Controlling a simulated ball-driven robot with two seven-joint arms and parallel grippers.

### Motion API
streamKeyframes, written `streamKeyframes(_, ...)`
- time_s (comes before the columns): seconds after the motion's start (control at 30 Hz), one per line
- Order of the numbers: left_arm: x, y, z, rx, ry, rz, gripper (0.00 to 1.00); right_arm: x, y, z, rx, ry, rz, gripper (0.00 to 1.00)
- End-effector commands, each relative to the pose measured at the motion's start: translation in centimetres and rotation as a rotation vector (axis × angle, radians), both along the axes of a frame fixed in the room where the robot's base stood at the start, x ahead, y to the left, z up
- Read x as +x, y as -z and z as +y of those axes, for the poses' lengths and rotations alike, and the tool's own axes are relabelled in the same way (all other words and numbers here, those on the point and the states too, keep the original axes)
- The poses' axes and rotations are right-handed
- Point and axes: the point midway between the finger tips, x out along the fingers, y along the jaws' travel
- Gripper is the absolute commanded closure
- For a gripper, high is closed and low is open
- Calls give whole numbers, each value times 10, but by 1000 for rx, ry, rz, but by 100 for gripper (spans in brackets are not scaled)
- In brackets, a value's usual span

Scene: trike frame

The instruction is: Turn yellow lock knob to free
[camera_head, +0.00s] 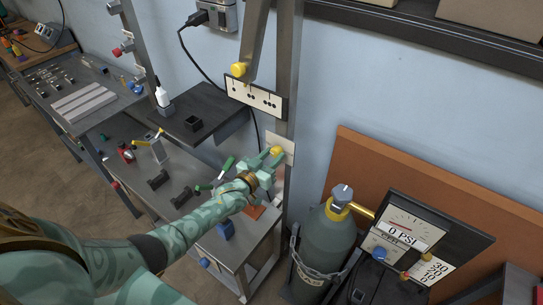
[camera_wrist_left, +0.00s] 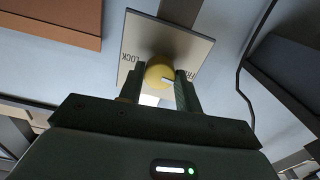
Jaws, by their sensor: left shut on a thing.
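The yellow lock knob (camera_head: 277,150) sits on a pale plate (camera_head: 287,144) on the grey upright post. In the left wrist view the knob (camera_wrist_left: 158,71) is between my two fingers, in front of the plate (camera_wrist_left: 150,35). The plate reads LOCK, upside down, on the left; a word starting FR on the right is partly hidden by a finger. A pale mark on the knob's face points right, toward that word. My left gripper (camera_head: 268,161) reaches in from the lower left and is shut on the knob. My right gripper is out of view.
A second yellow knob (camera_head: 238,69) is higher on the frame above a dotted plate (camera_head: 254,97). A dark shelf (camera_head: 205,122) and a workbench with tools (camera_head: 180,185) are to the left.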

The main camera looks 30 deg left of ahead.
Motion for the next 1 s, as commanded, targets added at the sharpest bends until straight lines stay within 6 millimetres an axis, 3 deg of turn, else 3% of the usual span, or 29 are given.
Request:
streamKeyframes(0.3, -1, 3, 0, -109, 0, 21, 89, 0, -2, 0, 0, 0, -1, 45)
streamKeyframes(0.83, -1, 3, 0, -130, 0, 25, 89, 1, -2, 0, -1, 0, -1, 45)
streamKeyframes(0.87, -1, 3, 0, -130, 0, 25, 58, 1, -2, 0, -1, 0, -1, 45)
streamKeyframes(0.9, -1, 3, 0, -129, 0, 24, 47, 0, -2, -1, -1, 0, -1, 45)
streamKeyframes(1.0, -1, 2, 0, -129, 0, 22, 44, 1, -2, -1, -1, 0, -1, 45)
